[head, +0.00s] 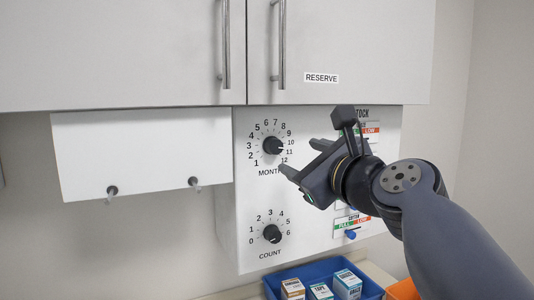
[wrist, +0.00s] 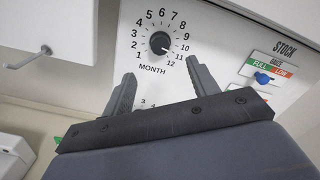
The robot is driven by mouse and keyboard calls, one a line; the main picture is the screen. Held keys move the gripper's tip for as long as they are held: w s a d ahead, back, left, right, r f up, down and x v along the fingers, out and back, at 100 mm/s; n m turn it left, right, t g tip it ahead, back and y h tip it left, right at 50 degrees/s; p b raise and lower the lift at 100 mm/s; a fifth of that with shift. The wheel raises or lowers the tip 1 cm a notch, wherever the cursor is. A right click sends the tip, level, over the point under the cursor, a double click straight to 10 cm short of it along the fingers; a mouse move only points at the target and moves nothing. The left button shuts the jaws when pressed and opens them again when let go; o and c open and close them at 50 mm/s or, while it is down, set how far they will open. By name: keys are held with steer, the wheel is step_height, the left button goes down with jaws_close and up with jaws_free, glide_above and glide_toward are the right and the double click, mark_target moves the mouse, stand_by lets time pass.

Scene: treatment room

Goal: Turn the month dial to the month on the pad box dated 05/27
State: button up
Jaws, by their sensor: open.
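The month dial (head: 272,146) is a black round knob on the white wall panel, ringed by the numbers 1 to 12. It also shows in the wrist view (wrist: 160,43), with its white mark pointing to the lower right, near 11. My gripper (head: 298,156) is open and empty, just right of the dial in the head view. In the wrist view the dial lies beyond the gap between the fingertips (wrist: 161,73), apart from them. Three small boxes stand in a blue tray, one marked TAPE (head: 321,292); I cannot read any date or tell which is the pad box.
A similar count dial (head: 272,234) sits below. The stock panel with sliders (wrist: 263,79) is to the right, partly behind my arm. Cabinet doors (head: 340,50) hang above. A white board with two hooks (head: 140,150) is at left. The blue tray (head: 272,290) stands below.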

mark_target(277, 149)
steer(key=p+x, duration=0.2)
steer(key=x, duration=0.8)
steer(key=shift+w+f, duration=0.1)
steer(key=shift+w, duration=0.15)
steer(key=c, duration=1)
